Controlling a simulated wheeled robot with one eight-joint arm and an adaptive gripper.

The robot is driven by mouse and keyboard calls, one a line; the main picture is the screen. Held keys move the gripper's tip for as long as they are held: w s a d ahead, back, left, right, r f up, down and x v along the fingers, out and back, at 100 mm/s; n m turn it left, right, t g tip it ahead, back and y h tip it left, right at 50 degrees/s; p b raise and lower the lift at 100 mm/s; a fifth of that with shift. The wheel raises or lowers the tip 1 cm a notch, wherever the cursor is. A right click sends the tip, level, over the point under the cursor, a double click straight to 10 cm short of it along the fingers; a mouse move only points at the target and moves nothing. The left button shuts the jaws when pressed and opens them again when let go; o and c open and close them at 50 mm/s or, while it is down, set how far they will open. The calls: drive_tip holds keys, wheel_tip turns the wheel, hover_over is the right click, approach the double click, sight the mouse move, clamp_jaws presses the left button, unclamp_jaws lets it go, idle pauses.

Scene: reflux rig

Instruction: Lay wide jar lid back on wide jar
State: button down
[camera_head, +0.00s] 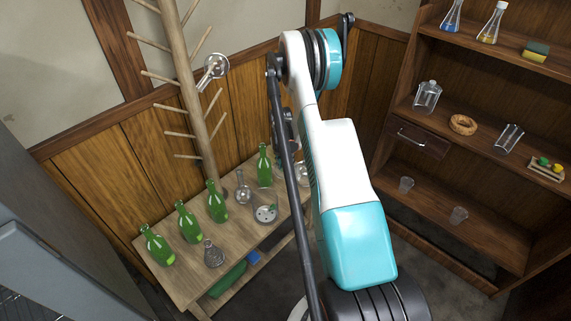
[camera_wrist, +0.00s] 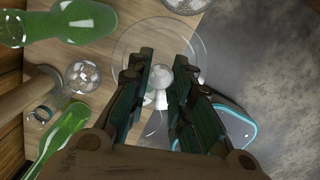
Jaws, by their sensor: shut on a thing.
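In the wrist view my gripper (camera_wrist: 160,72) is shut on the small round knob of a clear glass lid (camera_wrist: 132,38). The lid is a wide transparent disc, seen from above, over the edge of the wooden bench. More clear glass shows below and between the fingers, but I cannot tell whether it is the wide jar or how far the lid is from it. In the head view my arm hides the gripper and the lid. A round glass piece (camera_head: 301,174) shows partly beside the arm at the bench's right end; I cannot tell whether it is the wide jar.
Several green bottles (camera_head: 215,202), a flask (camera_head: 214,254) and a round dish (camera_head: 265,213) stand on the bench (camera_head: 185,282). A peg rack (camera_head: 195,100) with a hung flask (camera_head: 213,68) rises behind. Shelves (camera_head: 465,178) with glassware stand right.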

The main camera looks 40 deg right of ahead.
drive_tip(key=shift+r+p, duration=0.55)
drive_tip(key=shift+r, duration=1.4)
drive_tip(key=shift+f, duration=0.1)
